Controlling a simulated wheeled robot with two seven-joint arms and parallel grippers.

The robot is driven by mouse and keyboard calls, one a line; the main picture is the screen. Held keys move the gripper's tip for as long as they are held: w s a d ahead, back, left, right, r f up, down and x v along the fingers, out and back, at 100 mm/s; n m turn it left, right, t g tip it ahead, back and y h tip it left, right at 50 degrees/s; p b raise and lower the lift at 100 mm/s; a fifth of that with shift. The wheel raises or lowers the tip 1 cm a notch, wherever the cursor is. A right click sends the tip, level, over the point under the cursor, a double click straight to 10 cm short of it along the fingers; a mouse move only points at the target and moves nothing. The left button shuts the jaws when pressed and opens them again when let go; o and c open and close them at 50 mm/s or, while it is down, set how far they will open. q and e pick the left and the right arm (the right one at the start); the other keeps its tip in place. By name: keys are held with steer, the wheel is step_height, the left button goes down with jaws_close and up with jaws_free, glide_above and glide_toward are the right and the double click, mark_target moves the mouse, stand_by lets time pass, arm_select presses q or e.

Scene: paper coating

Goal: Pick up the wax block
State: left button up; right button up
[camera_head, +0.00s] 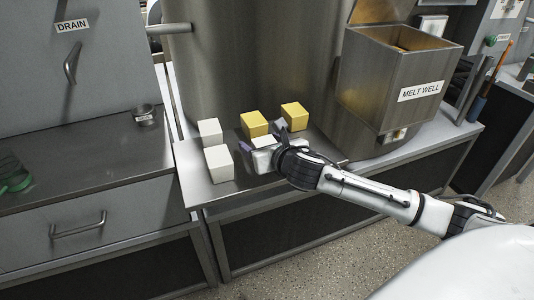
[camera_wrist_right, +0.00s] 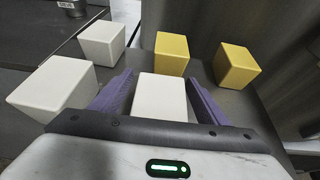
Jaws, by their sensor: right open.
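Several blocks stand on the metal shelf (camera_head: 197,190). Two are yellow, a left one (camera_head: 254,124) and a right one (camera_head: 294,115); both show in the wrist view, left (camera_wrist_right: 172,55) and right (camera_wrist_right: 236,66). Two white blocks stand at the left, a rear one (camera_head: 210,132) and a front one (camera_head: 219,165); the wrist view shows them too, rear (camera_wrist_right: 102,43) and front (camera_wrist_right: 52,85). My right gripper (camera_head: 262,138) is open, its purple-padded fingers on either side of another white block (camera_wrist_right: 160,96), with a gap visible at each side. My left gripper is out of view.
A large metal tank (camera_head: 250,60) rises close behind the blocks. The open box labelled MELT WELL (camera_head: 400,75) is at the right. A small metal cup (camera_head: 145,116) sits on the left counter. The shelf's front left is bare.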

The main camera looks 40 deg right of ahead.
steer(key=c, duration=1.3)
steer(key=shift+r, duration=0.15)
step_height(320, 180, up, 10)
steer(key=shift+f+p, duration=0.1)
steer(key=shift+p, duration=1.05)
steer(key=s+a+r+n+y, duration=0.1)
steer(key=s+a+r, duration=0.4)
steer(key=a, duration=0.2)
steer(key=s+a+r+n+y, duration=0.1)
steer(key=s+a+r, duration=0.4)
steer(key=a, duration=0.3)
steer(key=shift+s+a+r+y, duration=0.15)
steer(key=shift+s+r+y, duration=0.05)
steer(key=shift+r+y, duration=0.25)
